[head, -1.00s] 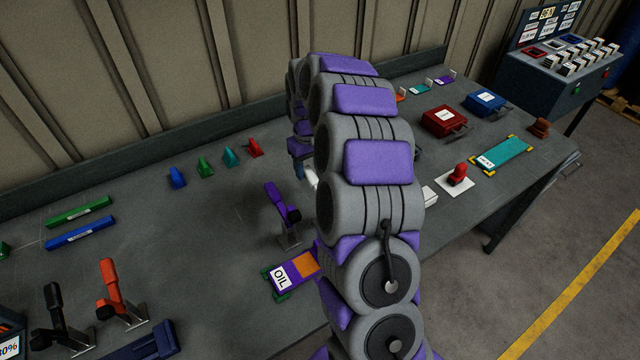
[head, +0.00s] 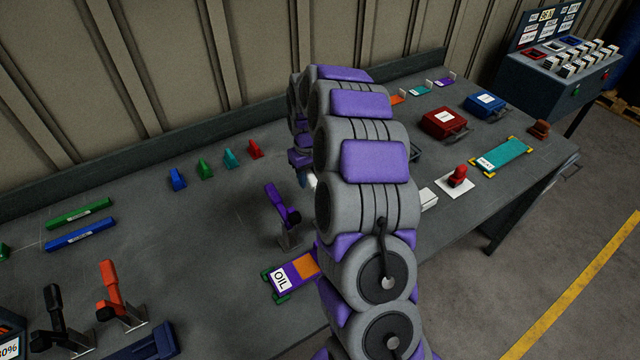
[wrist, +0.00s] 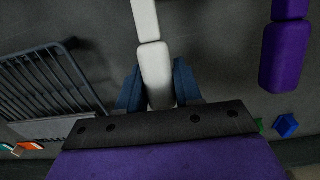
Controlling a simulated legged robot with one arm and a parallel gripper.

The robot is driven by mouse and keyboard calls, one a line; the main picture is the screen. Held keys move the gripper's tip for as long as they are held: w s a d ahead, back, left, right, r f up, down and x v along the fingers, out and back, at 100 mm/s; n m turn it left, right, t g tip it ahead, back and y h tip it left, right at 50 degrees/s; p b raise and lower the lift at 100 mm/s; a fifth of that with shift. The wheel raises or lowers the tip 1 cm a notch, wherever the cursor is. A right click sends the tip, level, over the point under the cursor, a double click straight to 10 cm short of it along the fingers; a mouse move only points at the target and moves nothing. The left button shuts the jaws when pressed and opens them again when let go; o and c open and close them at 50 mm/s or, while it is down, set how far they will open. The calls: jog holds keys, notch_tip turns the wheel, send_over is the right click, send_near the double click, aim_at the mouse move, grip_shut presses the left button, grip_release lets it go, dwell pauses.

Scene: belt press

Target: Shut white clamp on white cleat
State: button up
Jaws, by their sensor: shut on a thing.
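The white clamp's handle (wrist: 154,68) runs up the middle of the wrist view, between the two dark blue fingers of my gripper (wrist: 158,88). The gripper is shut on this handle. In the head view only a small white part of the clamp (head: 311,181) shows beside my arm, which hides most of it. My gripper (head: 302,178) is mostly hidden there too. I cannot make out the white cleat in either view. I cannot tell whether the clamp touches it.
A purple clamp (head: 283,212) stands close on the left; its handle (wrist: 286,52) shows at right in the wrist view. A dark wire basket (wrist: 45,85) lies at the left there. Several coloured wedges (head: 204,169) stand behind. An OIL box (head: 290,275) lies in front.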

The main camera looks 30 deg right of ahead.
aim_at(312, 177)
jog(key=shift+s+r, duration=0.15)
jog(key=shift+r, duration=0.25)
jog(key=shift+c, duration=0.4)
jog(key=shift+s+r+p, duration=0.6)
jog(key=shift+s+r, duration=0.1)
jog(key=shift+r, duration=0.3)
jog(key=shift+s+d+r+p, duration=0.1)
jog(key=shift+s+r+p, duration=0.1)
jog(key=shift+s+r, duration=0.45)
jog(key=shift+s+r+p, duration=0.2)
jog(key=shift+s+r, duration=0.2)
jog(key=shift+s, duration=0.3)
jog(key=shift+s+r, duration=0.25)
jog(key=shift+s, duration=0.6)
jog(key=shift+s+r, duration=0.25)
jog(key=shift+s, duration=0.6)
jog(key=shift+s+d, duration=0.1)
jog(key=shift+s, duration=1.65)
